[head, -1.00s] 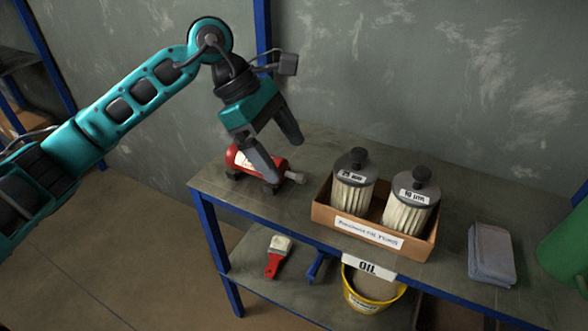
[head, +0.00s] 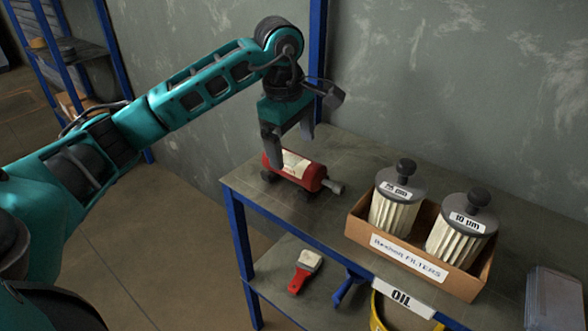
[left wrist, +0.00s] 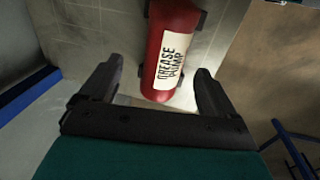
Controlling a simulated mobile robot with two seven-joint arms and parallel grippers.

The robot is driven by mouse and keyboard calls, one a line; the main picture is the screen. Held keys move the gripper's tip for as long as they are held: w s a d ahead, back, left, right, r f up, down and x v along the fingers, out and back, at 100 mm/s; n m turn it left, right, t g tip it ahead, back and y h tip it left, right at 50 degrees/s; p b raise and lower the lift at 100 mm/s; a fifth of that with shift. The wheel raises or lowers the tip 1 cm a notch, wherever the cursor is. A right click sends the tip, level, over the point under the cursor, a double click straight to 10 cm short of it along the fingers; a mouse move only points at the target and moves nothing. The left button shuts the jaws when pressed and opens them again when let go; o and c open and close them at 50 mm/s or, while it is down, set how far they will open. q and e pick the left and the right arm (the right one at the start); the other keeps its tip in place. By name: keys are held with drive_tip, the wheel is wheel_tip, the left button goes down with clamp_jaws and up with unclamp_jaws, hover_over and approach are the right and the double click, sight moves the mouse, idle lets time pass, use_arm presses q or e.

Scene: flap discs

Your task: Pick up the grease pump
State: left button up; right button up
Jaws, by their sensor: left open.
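The grease pump (head: 306,172) is a red cylinder with a pale label and a grey nozzle at its right end. It lies on its side in a dark cradle at the left end of the shelf top. My left gripper (head: 290,153) is open, pointing down over the pump's left part. In the left wrist view the grease pump (left wrist: 171,52) shows its label, and its near end reaches between the open fingers of the gripper (left wrist: 155,88). I cannot tell whether the fingers touch it. My right gripper is not in view.
A cardboard box (head: 420,262) with two pleated filters stands right of the pump. The lower shelf holds a red-handled brush (head: 304,272) and a yellow bucket (head: 385,318). A blue post (head: 317,60) rises behind the gripper.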

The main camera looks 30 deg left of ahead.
sight(291, 156)
use_arm(q)
wheel_tip(291, 156, down, 5)
drive_tip(key=shift+w+r+b, duration=0.1)
drive_tip(key=shift+r+b, duration=0.05)
drive_tip(key=shift+b, duration=0.5)
drive_tip(key=shift+r, duration=0.1)
clamp_jaws()
